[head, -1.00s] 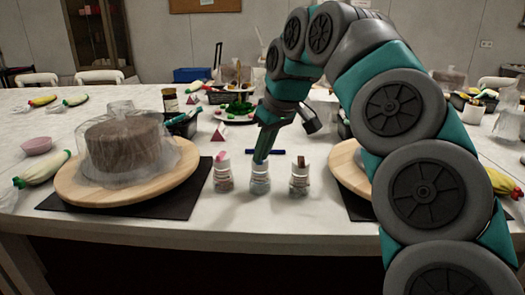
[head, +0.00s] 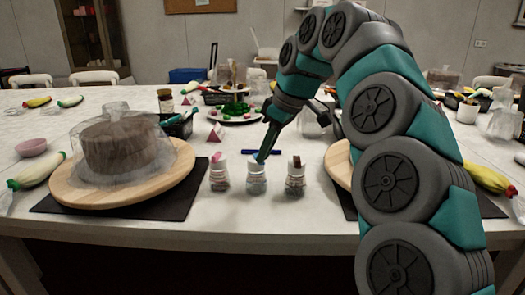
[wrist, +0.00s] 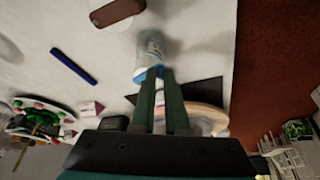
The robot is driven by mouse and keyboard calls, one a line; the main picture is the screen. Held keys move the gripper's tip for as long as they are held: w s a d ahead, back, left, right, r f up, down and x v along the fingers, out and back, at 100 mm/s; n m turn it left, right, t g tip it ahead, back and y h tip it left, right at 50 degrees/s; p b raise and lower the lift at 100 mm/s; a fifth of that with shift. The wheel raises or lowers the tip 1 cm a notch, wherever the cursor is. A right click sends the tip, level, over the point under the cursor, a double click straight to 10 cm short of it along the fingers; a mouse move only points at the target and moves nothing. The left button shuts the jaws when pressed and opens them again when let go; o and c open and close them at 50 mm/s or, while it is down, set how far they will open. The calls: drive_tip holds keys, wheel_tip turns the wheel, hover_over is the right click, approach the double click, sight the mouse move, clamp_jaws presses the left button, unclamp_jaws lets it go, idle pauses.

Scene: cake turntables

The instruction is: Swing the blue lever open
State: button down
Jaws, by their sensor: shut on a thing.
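The blue lever (head: 257,158) is on top of the middle of three small jars (head: 256,179). The jar stands upright near the table's front edge. My gripper (head: 263,152) comes down on it from the upper right, tilted, with its fingertips at the lever. In the wrist view the blue lever (wrist: 148,75) shows beside the fingertips (wrist: 161,78), with the jar (wrist: 151,48) beyond it. The jaws are shut on the lever; the fingers partly hide it, so its exact angle is unclear.
A pink-levered jar (head: 219,175) stands close on the left, a brown-levered jar (head: 295,178) close on the right. A blue bar (head: 262,152) lies behind. A wooden turntable (head: 68,190) with a covered cake is at left, another (head: 338,167) at right behind my arm.

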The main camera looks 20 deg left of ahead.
drive_tip(key=shift+w+d+f+n+g, duration=0.1)
drive_tip(key=shift+w+d+n+g, duration=0.3)
drive_tip(key=shift+n, duration=0.6)
drive_tip(key=shift+w+n, duration=0.1)
drive_tip(key=shift+n, duration=0.3)
drive_tip(key=c, duration=0.9)
unclamp_jaws()
drive_tip(key=shift+r, duration=0.2)
